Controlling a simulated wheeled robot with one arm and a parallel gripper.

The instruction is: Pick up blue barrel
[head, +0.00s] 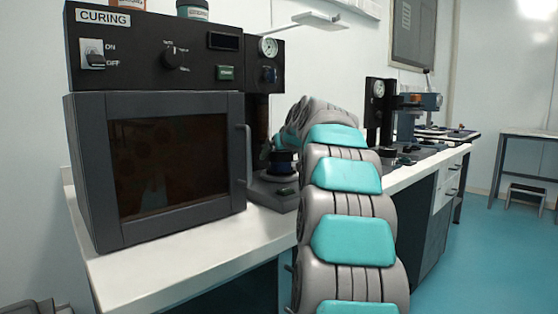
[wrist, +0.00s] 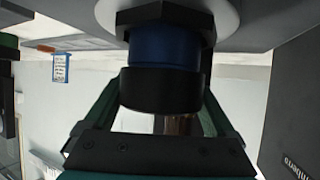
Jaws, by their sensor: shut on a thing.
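The blue barrel (wrist: 165,46) fills the upper middle of the wrist view, with a wide black ring at its near end and a black hex-shaped collar at its far end. Beyond the collar is a pale round base. My gripper (wrist: 162,90) is shut on the barrel, with one green finger on each side of it. The fingertips are partly hidden behind the black ring. In the head view, a small dark and blue piece (head: 283,163) stands on a grey stand beside the oven; my arm hides my gripper there.
A black curing oven (head: 170,155) stands on the white bench (head: 150,272) to the left of my arm. A gauge column (head: 267,80) rises just behind. Further right along the bench is other equipment (head: 410,115). Blue floor is open at the right.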

